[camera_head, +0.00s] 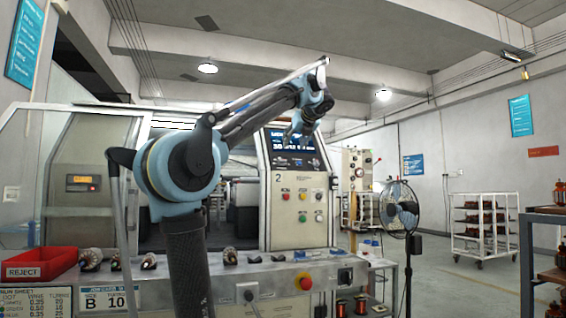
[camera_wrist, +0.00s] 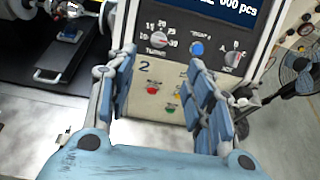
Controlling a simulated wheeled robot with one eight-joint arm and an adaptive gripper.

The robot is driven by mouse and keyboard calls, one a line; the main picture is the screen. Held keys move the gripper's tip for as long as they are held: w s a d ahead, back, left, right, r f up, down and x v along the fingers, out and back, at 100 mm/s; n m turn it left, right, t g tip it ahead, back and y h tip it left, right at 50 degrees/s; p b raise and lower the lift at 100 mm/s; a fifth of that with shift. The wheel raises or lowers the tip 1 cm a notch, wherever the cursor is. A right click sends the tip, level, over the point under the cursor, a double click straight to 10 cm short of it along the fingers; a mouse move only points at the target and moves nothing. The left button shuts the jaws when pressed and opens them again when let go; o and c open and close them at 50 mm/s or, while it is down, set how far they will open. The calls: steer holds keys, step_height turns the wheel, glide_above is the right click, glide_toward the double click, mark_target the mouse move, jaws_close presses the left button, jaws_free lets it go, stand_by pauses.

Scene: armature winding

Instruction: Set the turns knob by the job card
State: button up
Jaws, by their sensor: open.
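The turns knob (camera_wrist: 158,41) is a small pale dial on the dark panel of the winding machine, with numbers around it and a label below. Its pointer is too small to read surely. A second knob (camera_wrist: 232,58) with letters is at the right, and a blue button (camera_wrist: 197,48) sits between them. My gripper (camera_wrist: 162,72) is open and empty, its blue fingers apart in front of the panel. In the head view, my gripper (camera_head: 298,128) is by the machine's screen (camera_head: 290,140). The job card (camera_head: 106,301) on the bench front reads size B, turns 10.
A red reject bin (camera_head: 40,265) and several armatures (camera_head: 90,260) stand on the bench. A red stop button (camera_head: 305,282) is on the bench front. Coloured buttons (camera_wrist: 152,90) lie below the knobs. A fan (camera_head: 400,208) stands to the right, with open floor beyond.

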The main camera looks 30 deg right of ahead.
mark_target(282, 160)
steer(key=x, duration=1.5)
steer(key=shift+w+a, duration=0.1)
steer(key=shift+w, duration=0.05)
steer(key=shift+c, duration=0.3)
steer(key=c, duration=1)
steer(key=shift+d+r, duration=0.1)
steer(key=shift+d, duration=0.1)
steer(key=shift+a, duration=0.15)
